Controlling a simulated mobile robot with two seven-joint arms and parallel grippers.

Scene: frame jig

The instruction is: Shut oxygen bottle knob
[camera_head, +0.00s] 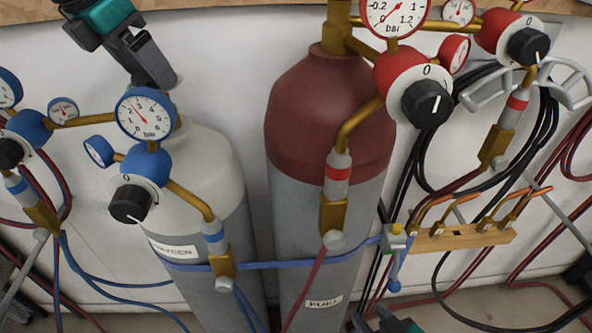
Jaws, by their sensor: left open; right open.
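The oxygen bottle (208,165) is a pale cylinder with a grey lower body and a partly readable label, standing left of centre. Its blue regulator (147,165) has a black knob (130,203) with a white mark and a 0 above it, and a round bar gauge (145,114). My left gripper (165,82) comes down from the upper left. Its jaws are just above the top of the oxygen bottle, behind the gauge. They cover the bottle's top, so any valve knob there is hidden. My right gripper (385,321) shows only partly at the bottom edge, away from the oxygen bottle.
A fuel bottle (318,120) with a dark red top stands close on the right, with a red regulator and black knob (426,102). A blue strap (290,263) crosses both bottles. A torch rack (460,239) and hoses fill the right. Another blue regulator (28,128) is far left.

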